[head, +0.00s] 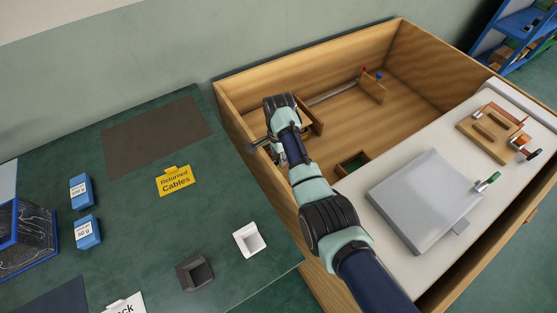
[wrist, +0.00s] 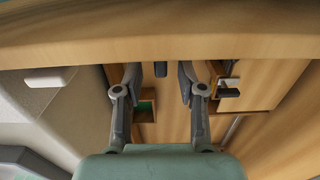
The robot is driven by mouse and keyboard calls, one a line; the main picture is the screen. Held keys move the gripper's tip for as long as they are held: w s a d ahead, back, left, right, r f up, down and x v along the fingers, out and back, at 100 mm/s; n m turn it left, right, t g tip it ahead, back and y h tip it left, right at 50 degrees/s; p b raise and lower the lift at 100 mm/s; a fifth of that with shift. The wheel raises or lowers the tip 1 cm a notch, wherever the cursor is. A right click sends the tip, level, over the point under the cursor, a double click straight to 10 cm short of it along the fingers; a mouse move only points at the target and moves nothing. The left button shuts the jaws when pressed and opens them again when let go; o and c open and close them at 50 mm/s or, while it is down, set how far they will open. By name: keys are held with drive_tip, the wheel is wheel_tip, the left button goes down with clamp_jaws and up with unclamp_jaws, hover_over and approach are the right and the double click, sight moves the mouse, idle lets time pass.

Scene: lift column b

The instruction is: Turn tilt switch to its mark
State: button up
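My gripper (head: 262,147) is at the left wall of a wooden crate, beside an upright brown board (head: 313,116). In the wrist view my gripper (wrist: 172,72) has its two fingers apart, with nothing clearly held between them. A small black piece with a pale patch (wrist: 229,88) shows just right of the fingers; it may be the tilt switch, but I cannot be sure. My arm hides this spot in the head view. No mark can be made out.
The wooden crate (head: 236,98) holds a metal rod (head: 332,93) and a small green-lined box (head: 352,163). A grey panel with a green-tipped lever (head: 425,195) and a wooden block with fittings (head: 492,135) lie right. A yellow "Returned Cables" sign (head: 175,181) is left.

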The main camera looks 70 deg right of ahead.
drive_tip(key=shift+f, duration=0.45)
clamp_jaws()
